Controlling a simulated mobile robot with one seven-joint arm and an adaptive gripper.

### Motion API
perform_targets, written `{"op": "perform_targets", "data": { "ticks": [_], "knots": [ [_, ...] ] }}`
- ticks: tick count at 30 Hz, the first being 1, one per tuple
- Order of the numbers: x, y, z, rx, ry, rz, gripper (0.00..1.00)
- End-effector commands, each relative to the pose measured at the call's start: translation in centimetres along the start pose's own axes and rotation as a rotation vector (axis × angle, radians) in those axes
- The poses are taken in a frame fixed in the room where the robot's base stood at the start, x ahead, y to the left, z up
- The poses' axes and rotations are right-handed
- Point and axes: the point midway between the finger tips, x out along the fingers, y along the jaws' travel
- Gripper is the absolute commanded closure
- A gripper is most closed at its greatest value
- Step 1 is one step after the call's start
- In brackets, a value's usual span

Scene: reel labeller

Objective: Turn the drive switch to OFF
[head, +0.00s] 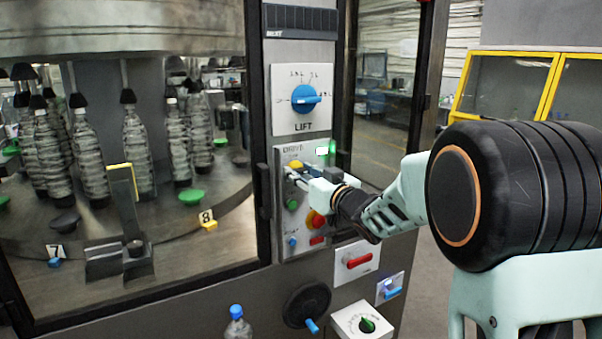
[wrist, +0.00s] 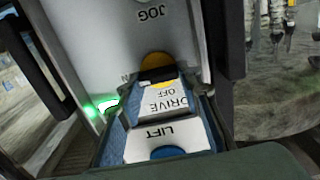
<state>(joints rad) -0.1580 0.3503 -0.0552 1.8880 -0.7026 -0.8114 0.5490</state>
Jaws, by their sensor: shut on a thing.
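The drive switch (head: 296,164) is a yellow round knob under the DRIVE lettering on the grey panel, below the LIFT plate. My gripper (head: 300,176) reaches in from the right and is shut on the switch, its fingers covering part of it. In the wrist view the yellow switch (wrist: 156,62) shows at the top of the gripper (wrist: 160,82), between the fingers. The DRIVE and OFF lettering (wrist: 166,102) reads upside down there. The switch's exact pointing direction is hidden by the fingers.
A lit green lamp (head: 322,151) sits right of the switch. The blue LIFT knob (head: 305,98) is above; a red button (head: 316,221) and a small blue switch (head: 292,242) are below. A dark door frame (head: 258,120) stands close on the left.

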Motion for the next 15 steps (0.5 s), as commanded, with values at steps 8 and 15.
{"op": "perform_targets", "data": {
  "ticks": [8,15],
  "knots": [
    [-0.03,-0.01,0.24,-0.055,0.001,0.000,0.92],
    [-0.02,-0.13,0.48,-0.210,0.003,0.000,0.92]
  ]
}}
